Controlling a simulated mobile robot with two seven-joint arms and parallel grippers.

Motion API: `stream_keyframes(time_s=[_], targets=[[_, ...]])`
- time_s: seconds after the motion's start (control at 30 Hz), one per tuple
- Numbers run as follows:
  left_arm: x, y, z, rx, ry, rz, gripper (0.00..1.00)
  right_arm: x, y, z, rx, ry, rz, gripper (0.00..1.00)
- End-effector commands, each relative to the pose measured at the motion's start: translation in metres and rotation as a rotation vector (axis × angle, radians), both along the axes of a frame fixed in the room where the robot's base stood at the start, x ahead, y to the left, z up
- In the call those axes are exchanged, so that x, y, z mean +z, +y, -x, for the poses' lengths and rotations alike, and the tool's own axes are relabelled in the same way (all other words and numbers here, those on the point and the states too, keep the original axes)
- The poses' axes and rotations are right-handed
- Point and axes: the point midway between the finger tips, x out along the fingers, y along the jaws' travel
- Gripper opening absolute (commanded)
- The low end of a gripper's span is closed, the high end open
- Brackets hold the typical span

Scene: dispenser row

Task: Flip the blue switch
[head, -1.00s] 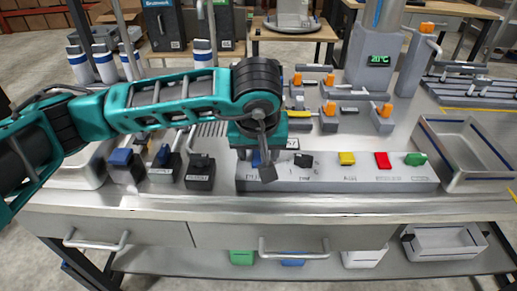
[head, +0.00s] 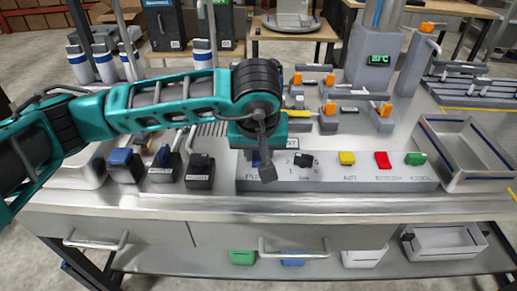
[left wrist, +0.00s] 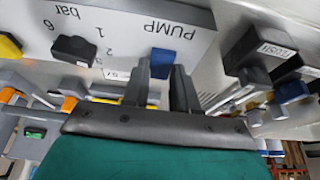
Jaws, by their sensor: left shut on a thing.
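The blue switch (left wrist: 163,60) sits on the grey panel (left wrist: 205,28) beside the printed word PUMP in the left wrist view. My left gripper (left wrist: 162,76) is shut on it, with one dark finger on either side. In the head view my left gripper (head: 261,166) reaches down to the left end of the panel (head: 335,183). Only a small bit of the blue switch (head: 255,158) shows there, beside the fingers. My right gripper is not in view.
To the right on the panel are a black knob (head: 304,161) and yellow (head: 347,158), red (head: 382,160) and green (head: 415,159) switches. Several black boxes with levers, one blue-topped (head: 121,157), stand left. An empty metal tray (head: 452,170) lies right.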

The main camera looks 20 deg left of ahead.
Motion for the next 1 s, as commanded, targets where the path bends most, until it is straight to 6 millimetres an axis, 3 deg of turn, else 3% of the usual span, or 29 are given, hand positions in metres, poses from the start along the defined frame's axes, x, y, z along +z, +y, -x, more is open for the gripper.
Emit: stream_keyframes(time_s=[0.4, 0.77, 0.8, 1.0], targets=[[0.0014, 0.0029, -0.0082, 0.003, 0.224, 0.062, 0.00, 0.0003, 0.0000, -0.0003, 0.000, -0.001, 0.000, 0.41], [0.0015, 0.0026, -0.0080, 0.001, 0.245, 0.070, 0.00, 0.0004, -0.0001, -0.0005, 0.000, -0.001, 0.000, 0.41], [0.0016, 0.0026, -0.0081, 0.001, 0.245, 0.070, 0.30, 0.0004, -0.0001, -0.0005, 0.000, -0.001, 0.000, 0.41], [0.0015, 0.0025, -0.0081, 0.001, 0.245, 0.070, 0.50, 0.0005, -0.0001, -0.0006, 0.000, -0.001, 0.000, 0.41]])
